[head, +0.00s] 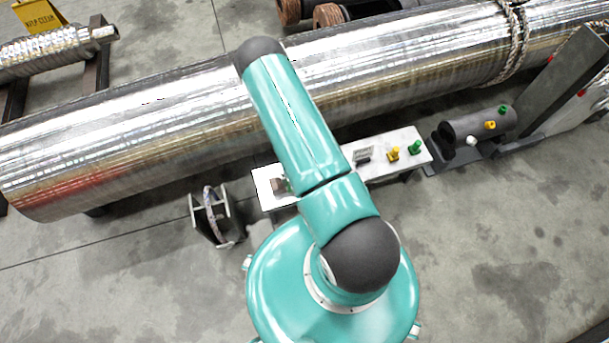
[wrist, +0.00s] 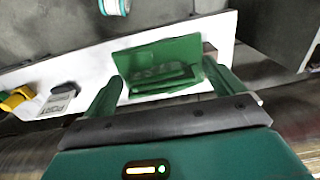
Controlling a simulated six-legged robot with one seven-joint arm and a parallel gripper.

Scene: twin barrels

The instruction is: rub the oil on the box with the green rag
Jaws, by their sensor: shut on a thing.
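The white box (head: 404,166) is a long, narrow block in front of the large metal barrel in the head view. Its white top (wrist: 135,42) also fills the middle of the wrist view. My gripper (wrist: 161,72) is over this top, its fingers on both sides of the folded green rag (wrist: 160,52) and shut on it. I cannot tell whether the rag touches the box. A small brown patch (wrist: 209,50), perhaps the oil, shows at the rag's right edge; a brown patch (head: 281,186) also shows on the box's left part in the head view. My arm hides the gripper there.
A label plate (head: 363,155), a yellow knob (head: 393,154) and a green knob (head: 414,147) stand on the box's right part. The large barrel (head: 150,125) runs behind the box. A small metal spool frame (head: 215,217) stands left of the box. Floor at the lower right is clear.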

